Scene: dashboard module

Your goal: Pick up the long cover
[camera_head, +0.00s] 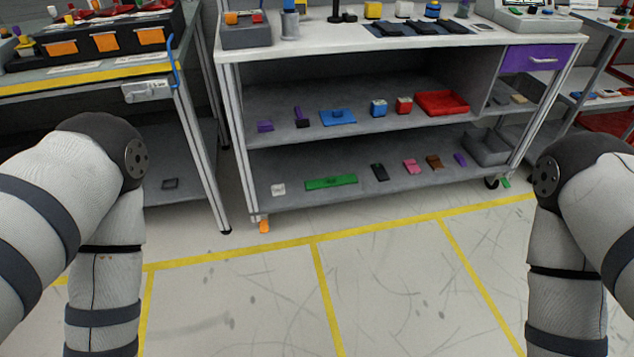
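The thing that best fits a long cover is a long, flat green piece (331,182). It lies on the left part of the bottom shelf of the workbench, between a small white piece (278,189) and a black piece (379,172). I cannot tell for sure that it is the cover. Both my arms show at the left and right edges, bent downward. Neither gripper is in the picture, and nothing of mine is near the shelf.
The wheeled workbench (262,203) has a middle shelf with several small parts and a red tray (442,103). A grey bin (487,147) stands at the bottom shelf's right end. Another bench (95,78) stands at left. The yellow-lined floor (395,270) in front is clear.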

